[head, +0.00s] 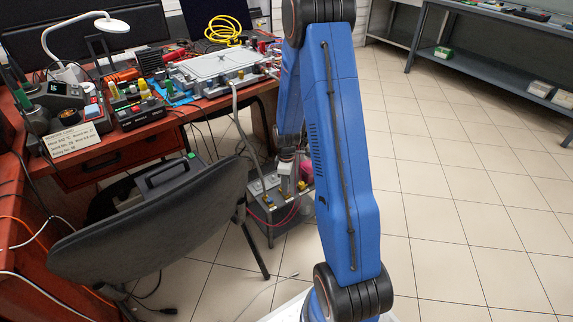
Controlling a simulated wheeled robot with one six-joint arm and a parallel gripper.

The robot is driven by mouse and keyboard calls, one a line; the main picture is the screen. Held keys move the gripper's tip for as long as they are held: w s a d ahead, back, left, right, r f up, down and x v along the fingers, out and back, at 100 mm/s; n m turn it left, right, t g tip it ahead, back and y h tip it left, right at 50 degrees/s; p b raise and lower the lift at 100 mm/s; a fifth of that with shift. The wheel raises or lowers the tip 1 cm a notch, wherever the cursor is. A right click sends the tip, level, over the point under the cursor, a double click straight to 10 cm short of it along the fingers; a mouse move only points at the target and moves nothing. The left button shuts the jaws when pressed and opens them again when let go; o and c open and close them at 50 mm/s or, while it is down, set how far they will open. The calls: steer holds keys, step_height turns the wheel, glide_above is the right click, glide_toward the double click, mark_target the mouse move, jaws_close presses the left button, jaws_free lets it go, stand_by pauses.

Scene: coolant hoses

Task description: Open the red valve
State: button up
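A low grey unit (268,213) stands on the floor beside the desk, with small yellow and dark fittings on top and thin red hoses at its front. A pinkish-red part (307,170) shows at its right, partly hidden behind my blue arm. I cannot tell whether this part is the red valve, and no other valve is clear. My gripper (286,182) hangs down over the unit at the end of my forearm. It is small and partly hidden, so its fingers and any contact are unclear.
A black chair (150,225) stands in front of the cluttered reddish desk (95,170), left of the unit. A grey hose (240,125) runs from the white-topped device (215,68) down to the unit. Tiled floor (470,220) is clear at right, before a dark bench (490,80).

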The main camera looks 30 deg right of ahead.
step_height(320, 180, up, 15)
stand_by(0.5)
stand_by(0.4)
steer(key=s+a+r+m+t, duration=0.1)
steer(key=s+a+r+m, duration=0.1)
steer(key=s+a+r, duration=0.55)
steer(key=s+a+r+m+t, duration=0.1)
steer(key=s+a+r+m, duration=0.3)
steer(key=r, duration=0.6)
steer(key=s+a+r+m+t, duration=0.1)
steer(key=s+a+r, duration=0.1)
steer(key=s, duration=0.7)
steer(key=s+a+r+m+t, duration=0.1)
steer(key=s+a+r+m, duration=0.1)
steer(key=s, duration=0.7)
steer(key=shift+s+a+r+m+t, duration=0.2)
steer(key=shift+r+m+t, duration=0.15)
steer(key=shift+r, duration=0.35)
